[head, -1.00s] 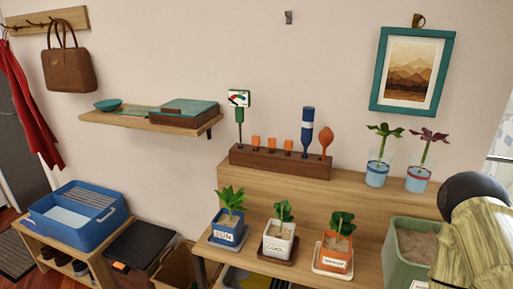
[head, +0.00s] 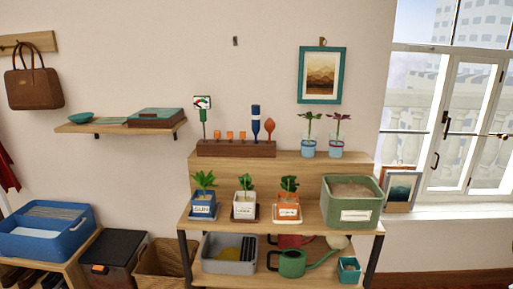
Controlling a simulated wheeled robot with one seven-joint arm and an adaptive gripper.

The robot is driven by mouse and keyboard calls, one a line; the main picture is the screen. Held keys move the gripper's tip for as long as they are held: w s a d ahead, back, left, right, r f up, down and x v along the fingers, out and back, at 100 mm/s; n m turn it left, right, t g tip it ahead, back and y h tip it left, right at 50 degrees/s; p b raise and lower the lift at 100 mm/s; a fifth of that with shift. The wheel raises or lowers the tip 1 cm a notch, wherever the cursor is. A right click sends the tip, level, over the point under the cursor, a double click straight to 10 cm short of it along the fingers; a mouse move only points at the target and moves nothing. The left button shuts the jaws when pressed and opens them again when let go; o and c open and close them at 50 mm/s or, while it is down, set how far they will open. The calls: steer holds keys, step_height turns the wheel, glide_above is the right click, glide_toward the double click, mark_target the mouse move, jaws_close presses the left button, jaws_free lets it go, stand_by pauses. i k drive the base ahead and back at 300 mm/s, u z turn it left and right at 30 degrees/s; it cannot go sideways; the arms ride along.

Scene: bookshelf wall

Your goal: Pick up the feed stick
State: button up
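A dark wooden rack (head: 236,149) stands on the upper step of a plant shelf, in the middle of the head view. A green meter with a dial (head: 202,103) stands at the rack's left end. A blue tool with a pale band (head: 256,118) and an orange spoon-like tool (head: 269,126) stand at its right. My gripper is not in view.
Two glass-potted cuttings (head: 308,147) stand right of the rack. Potted plants (head: 203,206) and a green soil bin (head: 351,205) stand on the step below. A grey tub (head: 231,254) and green watering can (head: 293,263) sit underneath. A window is at right.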

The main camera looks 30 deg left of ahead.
mark_target(217, 134)
steer(key=u, duration=1.05)
steer(key=i, duration=0.9)
steer(key=u, duration=0.3)
